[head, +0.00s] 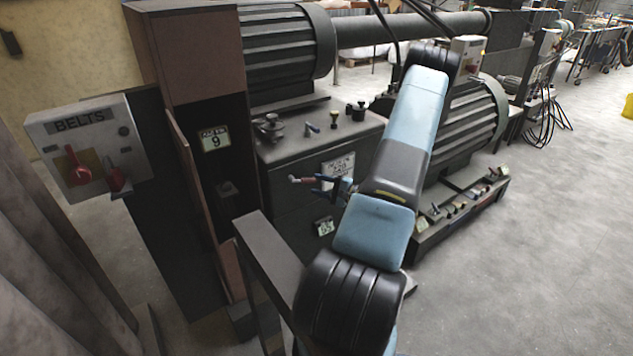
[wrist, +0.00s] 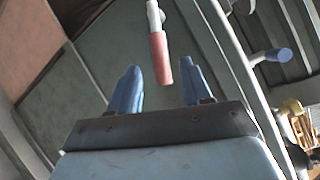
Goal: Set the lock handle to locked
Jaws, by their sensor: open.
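A handle with a red grip and a pale shaft (wrist: 158,45), which appears to be the lock handle, shows in the wrist view. Its red end lies between the two blue fingertips of my gripper (wrist: 162,76), with a visible gap on each side. In the head view a small reddish handle (head: 299,179) stands out at the front of the dark machine cabinet, beside my gripper's blue fingers (head: 326,185). My gripper is open and holds nothing. I cannot tell from these views how deep the handle sits between the fingers. My arm hides part of the cabinet.
A blue lever (wrist: 272,56) sits to the right in the wrist view. A BELTS switch box (head: 88,145) with red knobs stands left in the head view. A brown column (head: 195,55) and a dark rail (head: 268,258) stand near the cabinet. Open floor (head: 540,240) lies right.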

